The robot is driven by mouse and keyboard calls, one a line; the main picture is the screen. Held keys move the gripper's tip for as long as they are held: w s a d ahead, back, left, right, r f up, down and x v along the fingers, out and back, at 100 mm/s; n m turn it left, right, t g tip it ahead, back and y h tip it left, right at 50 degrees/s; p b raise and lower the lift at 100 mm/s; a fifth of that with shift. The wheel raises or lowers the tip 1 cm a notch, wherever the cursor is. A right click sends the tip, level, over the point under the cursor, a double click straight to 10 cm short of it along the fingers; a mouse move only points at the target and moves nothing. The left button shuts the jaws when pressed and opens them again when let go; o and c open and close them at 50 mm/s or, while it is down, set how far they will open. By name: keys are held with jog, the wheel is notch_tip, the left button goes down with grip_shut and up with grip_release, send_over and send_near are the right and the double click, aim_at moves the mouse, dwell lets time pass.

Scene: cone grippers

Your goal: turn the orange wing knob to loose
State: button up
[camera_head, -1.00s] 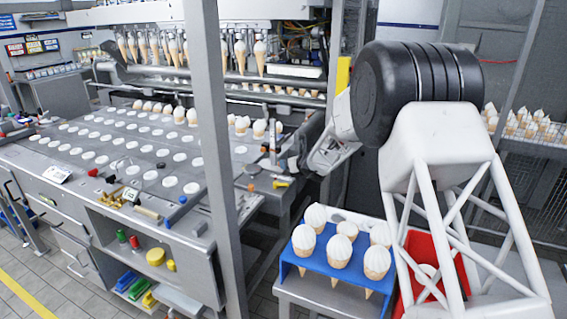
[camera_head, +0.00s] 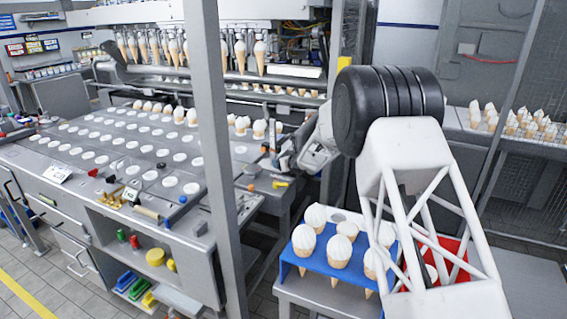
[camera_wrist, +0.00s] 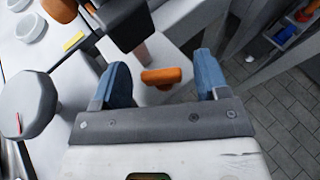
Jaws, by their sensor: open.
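The orange wing knob (camera_wrist: 166,77) shows in the wrist view between the two blue fingertips, its bar lying roughly crosswise in the picture. My gripper (camera_wrist: 162,80) is open, with a clear gap on each side of the knob; neither finger appears to touch it. How far the fingertips are from the knob in depth I cannot tell. In the head view my gripper (camera_head: 285,163) is small, at the right end of the grey machine table, and the knob between the fingers cannot be made out there.
In the wrist view a second orange part (camera_wrist: 60,9) sits at the upper left, near a dark block (camera_wrist: 120,22). A grey round dial (camera_wrist: 28,104) with a red mark is at left. In the head view a grey post (camera_head: 215,160) and a blue cone rack (camera_head: 318,262) stand nearby.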

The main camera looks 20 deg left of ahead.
jog(key=shift+c, duration=0.5)
jog(key=c, duration=0.8)
jog(key=shift+w+n+g, duration=0.1)
jog(key=shift+n+g, duration=0.2)
jog(key=shift+w+n+g+y, duration=0.1)
jog(key=shift+n+g+y, duration=0.8)
jog(key=shift+n+g, duration=0.45)
jog(key=shift+n+g+y, duration=0.3)
jog(key=shift+n+g, duration=0.85)
jog(key=shift+g, duration=0.3)
jog(key=o, duration=0.9)
jog(key=shift+d, duration=0.15)
